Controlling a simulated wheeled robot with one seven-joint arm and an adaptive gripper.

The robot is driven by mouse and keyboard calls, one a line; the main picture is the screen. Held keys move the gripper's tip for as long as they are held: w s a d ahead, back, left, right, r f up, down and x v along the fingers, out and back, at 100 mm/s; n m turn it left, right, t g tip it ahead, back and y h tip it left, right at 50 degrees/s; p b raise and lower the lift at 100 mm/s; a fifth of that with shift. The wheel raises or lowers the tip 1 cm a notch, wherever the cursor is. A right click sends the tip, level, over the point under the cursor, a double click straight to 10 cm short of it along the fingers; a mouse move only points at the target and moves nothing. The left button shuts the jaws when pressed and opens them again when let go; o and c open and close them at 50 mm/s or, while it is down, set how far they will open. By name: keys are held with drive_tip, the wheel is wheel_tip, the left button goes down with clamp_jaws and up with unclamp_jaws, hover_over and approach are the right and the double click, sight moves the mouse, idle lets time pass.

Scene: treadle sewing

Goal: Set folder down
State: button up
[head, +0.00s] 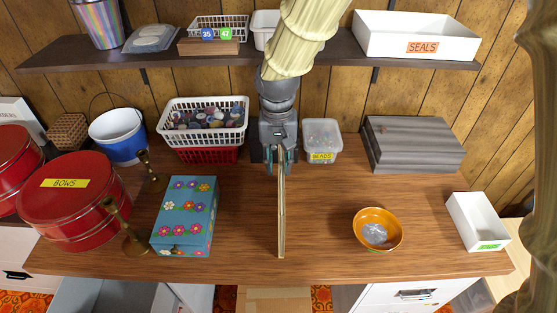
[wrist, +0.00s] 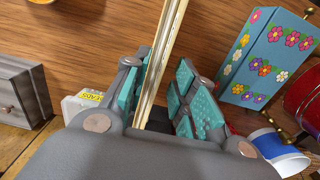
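The folder (head: 281,215) is a thin cream slab seen edge-on, standing upright over the middle of the wooden table (head: 330,240). Its near end reaches close to the table's front edge. I cannot tell whether its lower edge touches the table. My gripper (head: 281,165) is at the folder's far end, with its teal-padded fingers on either side of it. The part between the pads is partly hidden.
Left of the folder is a blue flowered box (head: 185,215), with brass candlesticks (head: 130,235) and red tins (head: 75,205) beyond. Right is an orange bowl (head: 378,230). Behind are baskets (head: 203,125), a beads tub (head: 322,140) and a grey box (head: 413,145). Bare table flanks the folder.

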wheel_tip(320, 180, up, 12)
drive_tip(key=b, duration=0.1)
drive_tip(key=shift+r+b, duration=0.15)
drive_tip(key=shift+b, duration=0.2)
idle(0.4)
